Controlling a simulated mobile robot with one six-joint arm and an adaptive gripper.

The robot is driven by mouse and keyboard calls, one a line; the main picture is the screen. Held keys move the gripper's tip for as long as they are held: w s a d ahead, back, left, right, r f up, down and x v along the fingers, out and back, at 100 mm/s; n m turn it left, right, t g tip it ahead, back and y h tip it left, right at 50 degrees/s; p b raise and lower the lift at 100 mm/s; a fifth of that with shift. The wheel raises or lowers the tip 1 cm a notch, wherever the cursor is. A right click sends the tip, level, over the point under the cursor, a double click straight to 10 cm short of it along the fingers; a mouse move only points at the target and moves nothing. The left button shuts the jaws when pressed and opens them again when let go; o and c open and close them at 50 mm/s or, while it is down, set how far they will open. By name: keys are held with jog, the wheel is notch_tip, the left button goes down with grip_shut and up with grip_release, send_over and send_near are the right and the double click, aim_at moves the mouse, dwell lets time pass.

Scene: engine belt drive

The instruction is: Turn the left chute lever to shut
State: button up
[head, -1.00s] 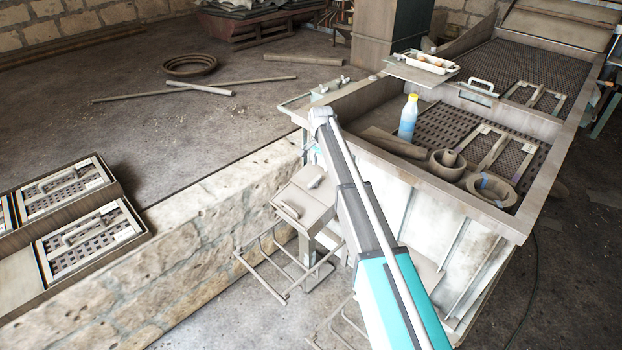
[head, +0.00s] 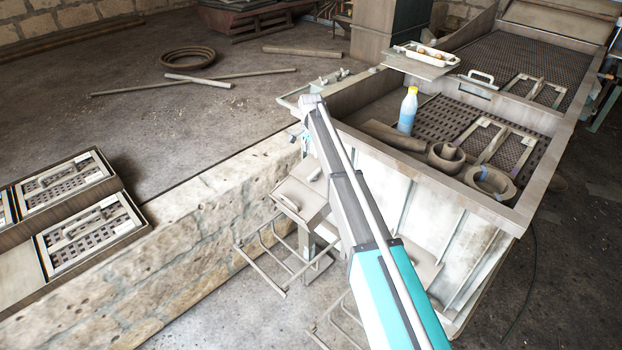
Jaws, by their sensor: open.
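A grey chute (head: 303,192) juts from the near left corner of the large wooden bin (head: 500,212), with a metal frame below it. A small dark handle (head: 287,201) on its front looks like the left chute lever, but its setting is too small to read. My arm crosses in front of the bin, its wrist above and behind this chute. My gripper (head: 297,134) shows only in small part below the wrist, left of the arm and apart from the handle. It is open, and I see nothing in it. A second chute (head: 424,265) is mostly hidden behind my arm.
A stone wall (head: 205,230) runs up to the chute from the left. The bin holds a blue bottle (head: 408,112) with a yellow cap and ring-shaped parts (head: 490,183). Framed trays (head: 90,235) lie at the far left.

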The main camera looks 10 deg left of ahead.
aim_at(311, 176)
jog(key=shift+f+b, duration=6.25)
jog(key=shift+f, duration=0.2)
jog(key=shift+c, duration=0.3)
grip_shut()
